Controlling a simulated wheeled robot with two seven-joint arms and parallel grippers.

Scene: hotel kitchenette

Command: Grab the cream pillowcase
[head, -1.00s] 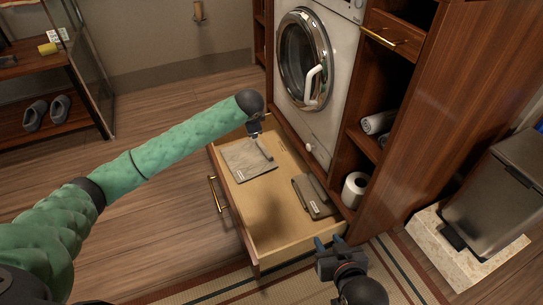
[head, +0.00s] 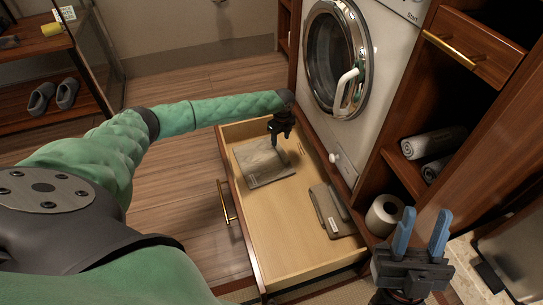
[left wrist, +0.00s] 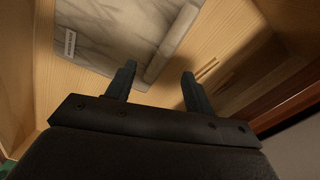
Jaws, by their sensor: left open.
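The open wooden drawer holds two folded cloths. The pale one, with faint grey marbling and a small white label, looks like the cream pillowcase (head: 262,165); it lies flat at the drawer's far end. It also shows in the left wrist view (left wrist: 120,28), with a thick rolled fold along one edge. My left gripper (head: 275,142) is open and points down over that fold. In the left wrist view, its fingers (left wrist: 156,82) are apart near the fold's end, with nothing held; I cannot tell whether they touch it. My right gripper (head: 421,232) is open and empty, outside the drawer.
A darker taupe folded cloth (head: 332,210) lies in the drawer's near right part. The drawer (head: 290,250) has raised walls and a brass handle (head: 226,202). The washing machine (head: 370,80) and a cabinet with rolled towels (head: 433,143) and a paper roll (head: 384,214) border its right side.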

